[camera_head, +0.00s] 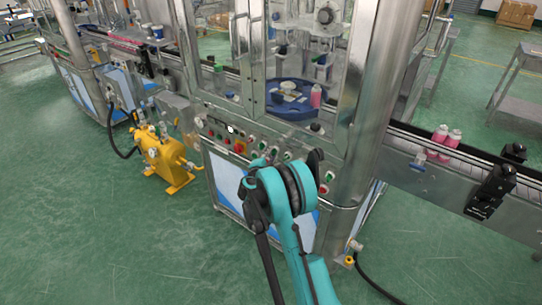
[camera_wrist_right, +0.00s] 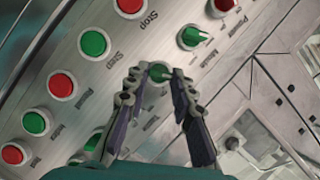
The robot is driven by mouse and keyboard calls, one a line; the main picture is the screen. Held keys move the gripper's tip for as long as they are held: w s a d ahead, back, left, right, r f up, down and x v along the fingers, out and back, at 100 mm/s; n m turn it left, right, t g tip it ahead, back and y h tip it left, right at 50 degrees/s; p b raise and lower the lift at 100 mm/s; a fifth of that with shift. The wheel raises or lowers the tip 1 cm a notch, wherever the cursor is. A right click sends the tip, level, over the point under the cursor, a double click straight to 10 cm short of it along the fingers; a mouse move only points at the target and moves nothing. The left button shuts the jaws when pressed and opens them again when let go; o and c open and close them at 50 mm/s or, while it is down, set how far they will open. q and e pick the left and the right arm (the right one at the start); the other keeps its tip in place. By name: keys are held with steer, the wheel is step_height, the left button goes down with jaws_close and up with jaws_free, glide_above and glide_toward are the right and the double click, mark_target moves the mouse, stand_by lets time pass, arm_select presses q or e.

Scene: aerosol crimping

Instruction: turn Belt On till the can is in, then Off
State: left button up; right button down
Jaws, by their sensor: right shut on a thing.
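My right gripper (camera_head: 287,163) is at the control panel (camera_head: 222,132) on the front of the crimping machine. In the right wrist view its fingers (camera_wrist_right: 158,78) close around a small green knob (camera_wrist_right: 158,70). The knob's label is hidden, so I cannot tell which switch it is or how it is turned. Two pink cans (camera_head: 440,134) stand on the conveyor belt (camera_head: 400,137) to the right of the machine. Another pink can (camera_head: 316,96) stands inside the machine at the blue round table (camera_head: 290,108). My left gripper is not in view.
Another green selector knob (camera_wrist_right: 195,36) sits close to the fingers, with red (camera_wrist_right: 61,85) and green (camera_wrist_right: 93,43) buttons around. A yellow pump (camera_head: 165,160) stands on the floor to the left. A black device (camera_head: 490,188) is fixed to the conveyor's front.

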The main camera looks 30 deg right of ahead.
stand_by(0.4)
steer(key=c, duration=1.3)
jaws_free()
steer(key=shift+a, duration=0.1)
steer(key=v, duration=1.2)
